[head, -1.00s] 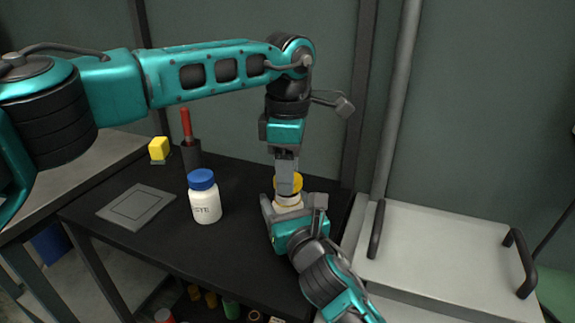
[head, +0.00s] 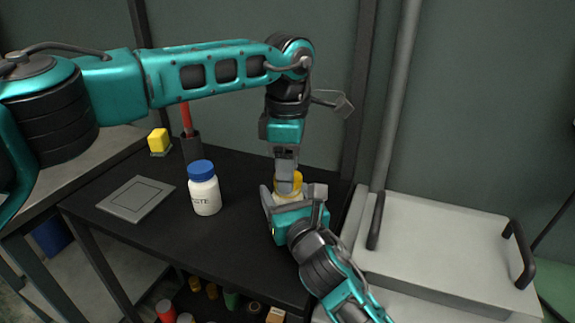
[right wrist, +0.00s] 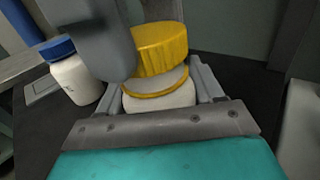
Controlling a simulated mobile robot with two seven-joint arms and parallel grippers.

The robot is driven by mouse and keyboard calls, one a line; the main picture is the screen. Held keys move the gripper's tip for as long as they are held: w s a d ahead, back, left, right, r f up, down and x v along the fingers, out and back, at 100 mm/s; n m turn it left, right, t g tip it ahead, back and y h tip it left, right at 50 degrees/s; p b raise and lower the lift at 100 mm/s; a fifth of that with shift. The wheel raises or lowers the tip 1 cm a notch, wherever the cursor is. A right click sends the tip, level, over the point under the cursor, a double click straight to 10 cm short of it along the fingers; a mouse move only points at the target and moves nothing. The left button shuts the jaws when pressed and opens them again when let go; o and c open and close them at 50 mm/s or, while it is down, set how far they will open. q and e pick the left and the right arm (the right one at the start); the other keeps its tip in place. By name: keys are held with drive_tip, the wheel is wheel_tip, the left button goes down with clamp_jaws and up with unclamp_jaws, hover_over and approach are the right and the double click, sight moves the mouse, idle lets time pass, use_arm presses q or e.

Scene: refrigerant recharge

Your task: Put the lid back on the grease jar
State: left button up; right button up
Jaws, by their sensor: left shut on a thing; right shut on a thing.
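The white grease jar (right wrist: 165,99) stands between the fingers of my right gripper (right wrist: 163,97), which is shut on it. A thin yellow rim and a pale top surface show at the jar's mouth. The yellow ribbed lid (right wrist: 162,48) is in my left gripper (head: 285,181), which points down from above. In the right wrist view the lid looks tilted over the far part of the mouth, with a pale gap at the near side. I cannot tell whether it touches the rim. In the head view the lid (head: 296,182) and jar are largely hidden by the grippers.
A white bottle with a blue cap (head: 204,189) stands left of the jar on the black table (head: 236,235). A grey handled case (head: 445,240) is at right.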

use_arm(q)
drive_tip(key=shift+f, duration=0.3)
drive_tip(key=m, duration=0.4)
drive_tip(key=shift+f, duration=0.1)
drive_tip(key=m, duration=0.3)
drive_tip(key=shift+m, duration=0.4)
drive_tip(key=m, duration=0.3)
drive_tip(key=shift+m, duration=0.3)
drive_tip(key=m, duration=1.1)
drive_tip(key=o, duration=1)
